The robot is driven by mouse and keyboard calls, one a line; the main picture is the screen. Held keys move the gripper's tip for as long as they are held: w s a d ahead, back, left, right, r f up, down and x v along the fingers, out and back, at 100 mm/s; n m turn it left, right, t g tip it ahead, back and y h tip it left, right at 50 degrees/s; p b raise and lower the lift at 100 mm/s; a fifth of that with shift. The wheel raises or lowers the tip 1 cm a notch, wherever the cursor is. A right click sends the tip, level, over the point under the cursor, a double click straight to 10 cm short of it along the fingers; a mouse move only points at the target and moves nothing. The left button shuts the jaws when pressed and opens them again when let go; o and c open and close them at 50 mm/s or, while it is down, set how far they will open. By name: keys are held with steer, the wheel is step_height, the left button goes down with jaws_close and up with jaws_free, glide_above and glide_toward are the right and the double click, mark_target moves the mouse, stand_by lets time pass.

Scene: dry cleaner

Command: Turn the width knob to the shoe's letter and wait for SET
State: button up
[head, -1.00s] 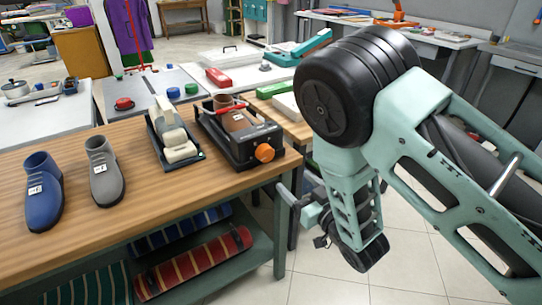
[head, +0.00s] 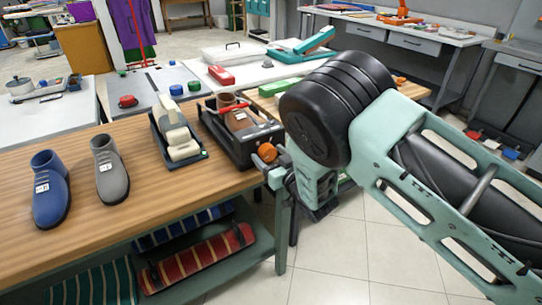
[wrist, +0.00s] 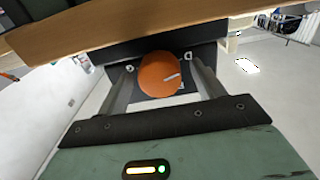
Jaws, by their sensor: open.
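The dark stretching machine (head: 236,151) sits at the right end of the wooden bench with a brown shoe (head: 237,118) in it and a red bar across. Its orange knob (head: 267,152) is on the end facing my arm. A blue shoe (head: 48,195) and a grey shoe (head: 111,175) stand at left with small white tags, too small to read surely. No SET sign is legible.
A tray with cream blocks (head: 178,140) stands left of the machine. The bench edge (wrist: 100,30) runs close above the fingers in the wrist view. A lower shelf (head: 205,265) holds striped rolls. The tiled floor at right is clear.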

steer(key=c, duration=1)
